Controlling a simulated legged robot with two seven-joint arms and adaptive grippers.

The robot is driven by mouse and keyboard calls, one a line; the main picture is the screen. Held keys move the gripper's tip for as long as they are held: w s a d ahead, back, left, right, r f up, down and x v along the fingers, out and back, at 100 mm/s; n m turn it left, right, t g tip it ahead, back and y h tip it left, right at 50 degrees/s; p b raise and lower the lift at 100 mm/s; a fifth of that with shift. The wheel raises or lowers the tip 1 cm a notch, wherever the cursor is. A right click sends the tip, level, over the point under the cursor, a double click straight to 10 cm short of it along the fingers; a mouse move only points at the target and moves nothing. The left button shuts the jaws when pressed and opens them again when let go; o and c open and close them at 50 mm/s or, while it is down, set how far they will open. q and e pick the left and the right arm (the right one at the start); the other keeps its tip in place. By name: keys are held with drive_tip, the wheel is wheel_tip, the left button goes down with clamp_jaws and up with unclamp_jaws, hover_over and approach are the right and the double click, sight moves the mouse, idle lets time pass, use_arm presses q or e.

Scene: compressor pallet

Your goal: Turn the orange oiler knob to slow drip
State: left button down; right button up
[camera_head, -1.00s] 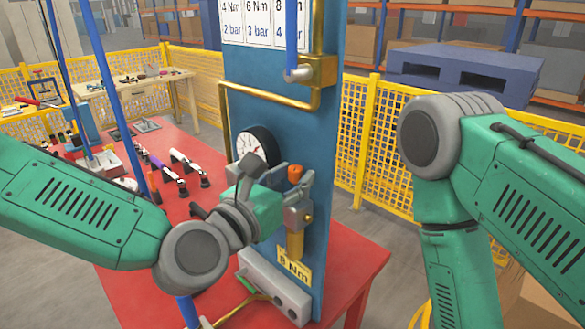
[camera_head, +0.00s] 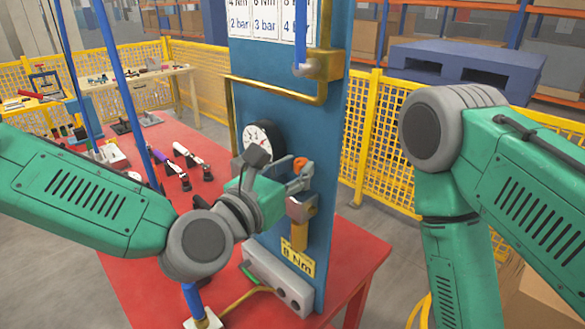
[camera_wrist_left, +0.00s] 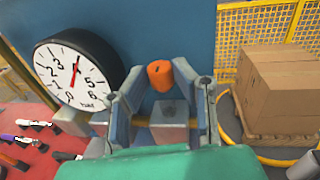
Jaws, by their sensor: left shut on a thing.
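The orange oiler knob (camera_head: 300,163) stands on top of the oiler (camera_head: 299,208) on the front of the blue panel (camera_head: 275,85). My left gripper (camera_head: 303,174) is at the knob, its fingers shut on it from both sides. In the left wrist view the knob (camera_wrist_left: 160,75) shows between the two grey fingertips (camera_wrist_left: 158,82), its top clear. The oiler's grey block (camera_wrist_left: 169,112) is below it. Fingers hide part of the knob in the head view. My right arm is at the right; its gripper is out of view.
A round pressure gauge (camera_head: 262,139) is close to the left of my left gripper. A brass pipe (camera_head: 275,88) crosses the panel above. Yellow mesh fencing (camera_head: 385,150) is behind.

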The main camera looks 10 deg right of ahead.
use_arm(q)
drive_tip(key=shift+w+d, duration=0.2)
drive_tip(key=shift+w, duration=0.15)
idle(0.6)
drive_tip(key=c, duration=1.6)
unclamp_jaws()
drive_tip(key=v, duration=1.2)
drive_tip(key=shift+w, duration=0.1)
